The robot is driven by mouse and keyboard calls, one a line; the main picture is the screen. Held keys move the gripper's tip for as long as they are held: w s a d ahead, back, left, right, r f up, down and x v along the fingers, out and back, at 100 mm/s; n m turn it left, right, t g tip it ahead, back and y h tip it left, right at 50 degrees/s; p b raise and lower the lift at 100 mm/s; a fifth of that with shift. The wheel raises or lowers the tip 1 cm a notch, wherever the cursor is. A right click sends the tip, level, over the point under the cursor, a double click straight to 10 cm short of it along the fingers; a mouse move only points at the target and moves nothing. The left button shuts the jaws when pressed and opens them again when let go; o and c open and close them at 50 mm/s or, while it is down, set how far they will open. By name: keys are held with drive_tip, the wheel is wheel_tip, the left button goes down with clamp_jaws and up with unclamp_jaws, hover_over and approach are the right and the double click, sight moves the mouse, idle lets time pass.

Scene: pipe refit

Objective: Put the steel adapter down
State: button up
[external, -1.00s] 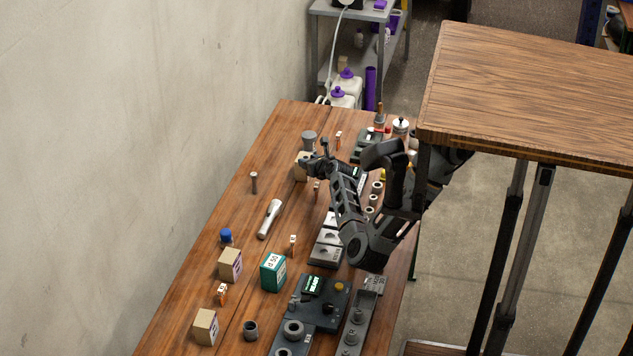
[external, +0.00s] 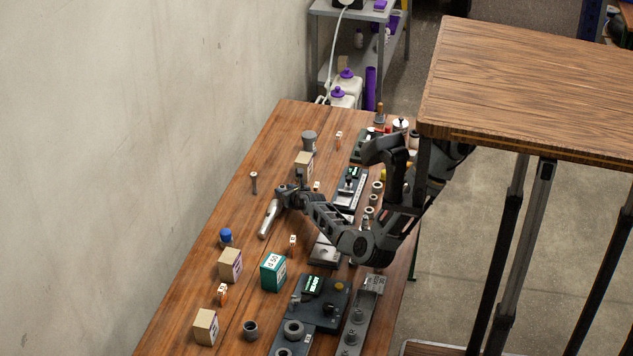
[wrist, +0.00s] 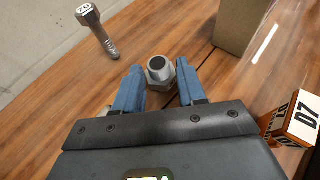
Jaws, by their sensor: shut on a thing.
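The steel adapter (wrist: 160,72), a silver hex piece with a dark round bore, sits between the two blue-grey fingers of my gripper (wrist: 158,90) in the wrist view. My gripper is shut on it, and the fingers hide part of its sides. In the external view my gripper (external: 283,190) is low over the left part of the wooden bench, beside the upper end of a pale grey tool. The adapter is too small and covered to make out there. I cannot tell whether it touches the bench.
A bolt marked 70 (wrist: 93,25) stands left of the adapter. A cardboard box (wrist: 240,22) is beyond to the right, with an orange-and-white tag block (wrist: 300,120) nearer. The pale tool (external: 269,219) lies close by. Bare wood (external: 225,210) extends toward the wall.

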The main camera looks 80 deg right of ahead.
drive_tip(key=o, duration=1.2)
drive_tip(key=shift+f, duration=0.1)
drive_tip(key=shift+c, duration=0.2)
drive_tip(key=shift+r, duration=0.2)
drive_tip(key=shift+s+a+r, duration=0.2)
drive_tip(key=shift+s+a, duration=0.2)
drive_tip(key=shift+a, duration=0.1)
drive_tip(key=v, duration=1)
drive_tip(key=shift+s+a+r+b, duration=0.1)
drive_tip(key=shift+s+b, duration=0.2)
